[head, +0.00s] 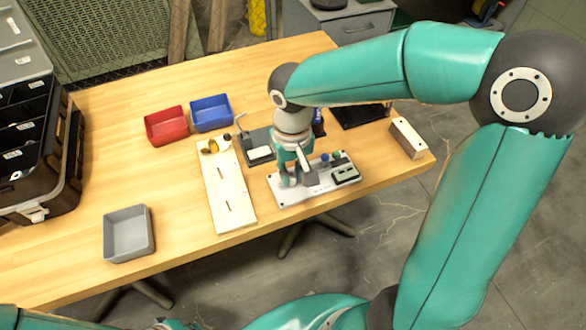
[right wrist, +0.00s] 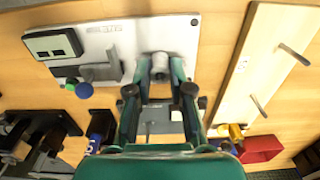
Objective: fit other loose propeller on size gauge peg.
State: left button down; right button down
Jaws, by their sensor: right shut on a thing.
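The size gauge is a pale plate (head: 290,195) near the table's front edge; it also shows in the right wrist view (right wrist: 185,30), with upside-down lettering. My right gripper (head: 291,180) points down over the plate's left part. In the right wrist view my right gripper (right wrist: 160,72) is shut on a small grey part (right wrist: 160,62) close to the plate. I cannot tell whether this part is a propeller, or whether it touches a peg. A brass-yellow piece (head: 211,147) lies at the far end of the wooden board. My left gripper is not in view.
The plate also carries a dark box with a display (head: 345,173) and blue and green knobs (right wrist: 77,87). The wooden board (head: 229,195) with thin pegs lies left. Red (head: 166,125), blue (head: 211,113) and grey (head: 128,233) bins stand around. A pale block (head: 407,138) stands right.

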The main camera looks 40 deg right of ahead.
jog(key=shift+f+b, duration=0.35)
jog(key=shift+f, duration=0.05)
dwell(0.5)
jog(key=c, duration=1)
grip_release()
jog(key=shift+o, duration=0.2)
notch_tip(320, 180, up, 16)
jog(key=p, duration=0.4)
